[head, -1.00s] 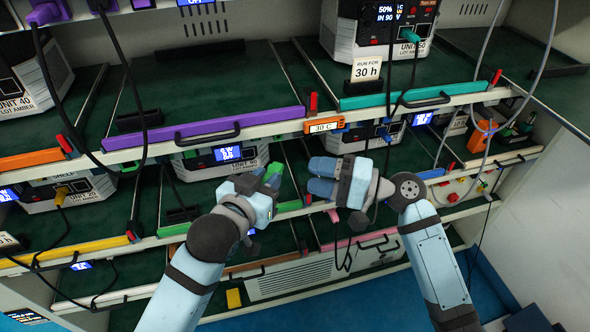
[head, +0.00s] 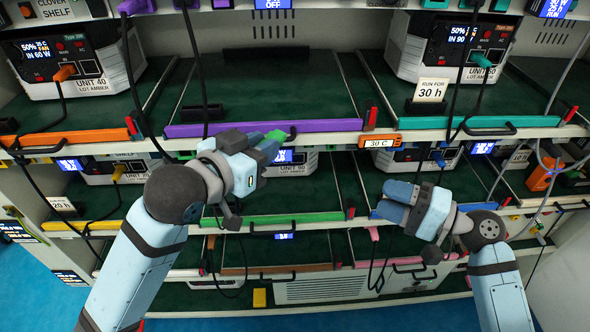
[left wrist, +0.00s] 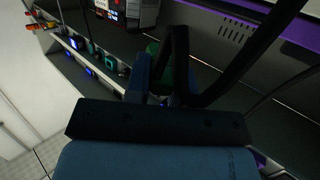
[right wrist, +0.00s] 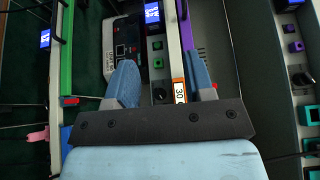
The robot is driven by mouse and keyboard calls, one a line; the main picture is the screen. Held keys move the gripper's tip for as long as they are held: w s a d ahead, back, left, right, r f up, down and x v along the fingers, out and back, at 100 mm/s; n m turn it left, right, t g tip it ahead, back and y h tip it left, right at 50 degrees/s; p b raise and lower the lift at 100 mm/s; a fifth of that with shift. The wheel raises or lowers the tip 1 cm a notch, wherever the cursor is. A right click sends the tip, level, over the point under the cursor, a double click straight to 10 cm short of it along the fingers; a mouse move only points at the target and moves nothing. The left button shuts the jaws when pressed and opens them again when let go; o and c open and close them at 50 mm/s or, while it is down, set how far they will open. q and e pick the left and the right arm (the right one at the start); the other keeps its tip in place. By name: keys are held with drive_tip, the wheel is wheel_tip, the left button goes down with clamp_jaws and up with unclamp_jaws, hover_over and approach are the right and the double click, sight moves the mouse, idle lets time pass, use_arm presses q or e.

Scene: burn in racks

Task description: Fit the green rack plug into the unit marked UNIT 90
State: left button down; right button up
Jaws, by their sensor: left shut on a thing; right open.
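My left gripper (head: 262,147) is shut on the green plug (head: 274,137), in front of the middle unit below the purple rail. In the left wrist view, the green plug (left wrist: 153,48) is partly hidden by a finger and a looping black cable. That middle unit (head: 291,168) has a lit blue display, and my left gripper covers part of it. Its label looks like UNIT 90 but is too small to read surely. It also shows sideways in the right wrist view (right wrist: 124,40). My right gripper (head: 393,200) is open and empty, right of that unit.
A purple rail (head: 263,128) and a green rail (head: 300,218) edge the shelves above and below. UNIT 40 (head: 85,65) holds an orange plug. The upper right unit (head: 450,50) holds a teal plug. Black cables hang across the rack front.

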drive_tip(key=shift+o, duration=1)
drive_tip(key=shift+a+r, duration=0.15)
drive_tip(key=w+a+r+n+g+h, duration=0.25)
drive_tip(key=a+r+g+h, duration=0.3)
drive_tip(key=a+r, duration=0.8)
drive_tip(key=w+a+r+n+g+h, duration=0.25)
drive_tip(key=a+r+g+h, duration=0.3)
drive_tip(key=a+r, duration=0.85)
wheel_tip(320, 180, up, 3)
drive_tip(key=w+d+m+t+h, duration=0.1)
drive_tip(key=w+m+t+h, duration=0.15)
drive_tip(key=m+h, duration=0.35)
use_arm(q)
drive_tip(key=a+r, duration=0.7)
drive_tip(key=r, duration=0.1)
drive_tip(key=shift+r, duration=0.2)
use_arm(e)
drive_tip(key=shift+m+g+y, duration=0.25)
drive_tip(key=shift+m+y, duration=0.25)
drive_tip(key=shift+y, duration=0.2)
wheel_tip(320, 180, down, 11)
drive_tip(key=shift+f, duration=0.2)
use_arm(q)
drive_tip(key=shift+a, duration=0.1)
